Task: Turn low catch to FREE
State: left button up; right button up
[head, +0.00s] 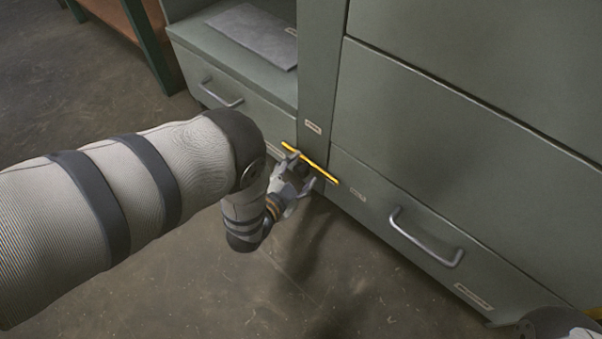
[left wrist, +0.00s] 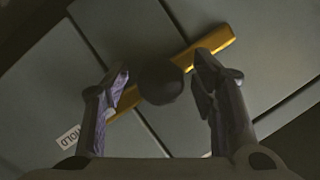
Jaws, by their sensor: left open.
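The low catch is a yellow bar (head: 318,167) that slants down to the right across the post between the two low drawers. In the left wrist view the yellow bar (left wrist: 222,43) runs behind my fingers, with a round dark knob (left wrist: 162,83) at its middle. My left gripper (head: 301,172) is open at the catch. In the left wrist view its fingers (left wrist: 162,70) stand on either side of the knob, with gaps visible. A white label reading HOLD (left wrist: 68,138) lies near the bar's lower left end. I see no FREE label.
Drawers with metal handles flank the post, one at the left (head: 221,94) and one at the right (head: 426,240). A grey plate (head: 255,36) lies on the ledge above the left drawer. The concrete floor (head: 330,280) in front is clear.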

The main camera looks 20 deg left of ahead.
pick_arm(q)
jog(key=shift+w, duration=0.15)
jog(key=shift+c, duration=0.4)
grip_shut()
